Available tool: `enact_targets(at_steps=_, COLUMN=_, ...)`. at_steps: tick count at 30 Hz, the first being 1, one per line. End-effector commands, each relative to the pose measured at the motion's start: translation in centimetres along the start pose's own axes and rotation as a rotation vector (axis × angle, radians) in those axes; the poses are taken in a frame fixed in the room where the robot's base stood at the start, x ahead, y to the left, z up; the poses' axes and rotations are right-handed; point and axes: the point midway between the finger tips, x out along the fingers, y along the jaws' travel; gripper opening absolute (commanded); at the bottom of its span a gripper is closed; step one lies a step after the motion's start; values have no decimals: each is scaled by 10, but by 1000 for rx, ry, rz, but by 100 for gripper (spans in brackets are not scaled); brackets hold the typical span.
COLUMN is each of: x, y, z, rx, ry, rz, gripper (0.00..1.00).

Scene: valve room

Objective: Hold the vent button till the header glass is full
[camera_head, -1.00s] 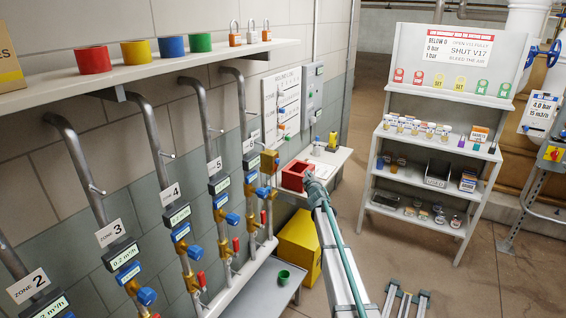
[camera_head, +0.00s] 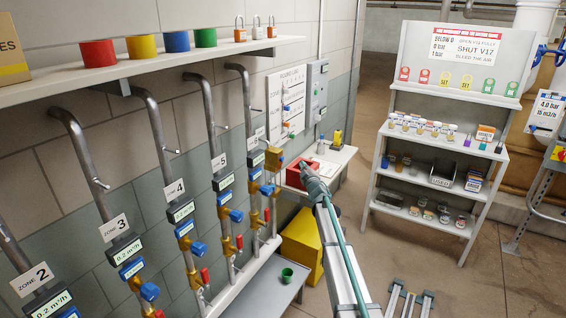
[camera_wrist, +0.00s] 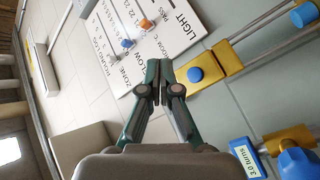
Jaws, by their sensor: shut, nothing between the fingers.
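In the wrist view a round blue button (camera_wrist: 194,74) sits on a brass-coloured block (camera_wrist: 214,66), probably the vent. My gripper (camera_wrist: 157,78) is shut and empty, its tips left of the button with a gap in the picture; contact cannot be told. Pale rods (camera_wrist: 265,38) run from the block toward the upper right. I cannot tell whether the header glass is among them, and no level can be read. In the head view the brass block (camera_head: 273,159) is at the right-hand end of the pipe row. My gripper (camera_head: 306,172) is small there, right of the block.
A white lettered board (camera_wrist: 135,38) with coloured pegs lies behind my fingers. A second brass fitting (camera_wrist: 285,140) with a blue knob and a "3.0 turns" display (camera_wrist: 245,155) is at lower right. A red box (camera_head: 297,174) sits on a small shelf near my gripper.

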Motion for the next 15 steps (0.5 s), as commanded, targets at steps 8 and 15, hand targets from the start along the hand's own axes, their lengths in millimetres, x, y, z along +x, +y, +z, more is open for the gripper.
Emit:
enact_targets(at_steps=8, x=27, y=-22, z=-15, rx=-1, ry=0, rz=-1, gripper=0)
enact_targets(at_steps=15, x=43, y=-33, z=-29, rx=0, ry=0, rz=-1, gripper=0)
